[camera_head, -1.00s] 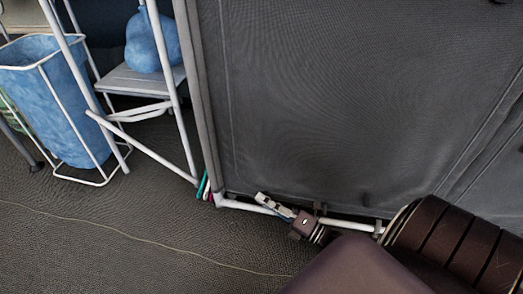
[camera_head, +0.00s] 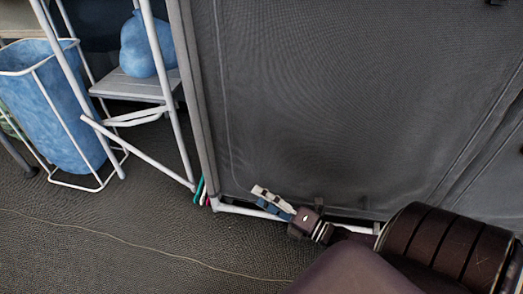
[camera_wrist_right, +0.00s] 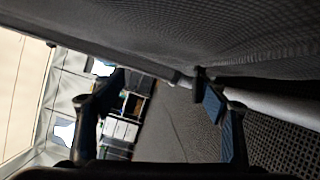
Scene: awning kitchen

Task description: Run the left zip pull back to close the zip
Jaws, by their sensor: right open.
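A large dark grey fabric panel (camera_head: 330,100) fills the right of the head view. A thin seam or zip line (camera_head: 222,100) runs down near its left edge and curves at the bottom. I cannot make out a zip pull for certain. My right gripper (camera_head: 262,198) is at the panel's lower edge, in front of the fabric, with its fingers pointing left. In the right wrist view its two fingers are apart (camera_wrist_right: 160,92), with nothing visible held between them. A small dark tab (camera_wrist_right: 198,78) is by the right finger; I cannot tell what it is. My left gripper is not in view.
A white tube (camera_head: 300,216) runs along the panel's foot. Green, white and pink strips (camera_head: 203,192) lie at its lower left corner. A white-framed stand with a grey shelf (camera_head: 140,86), a blue bag (camera_head: 142,45) and a blue bin (camera_head: 55,110) are left. The floor (camera_head: 120,240) is mostly clear.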

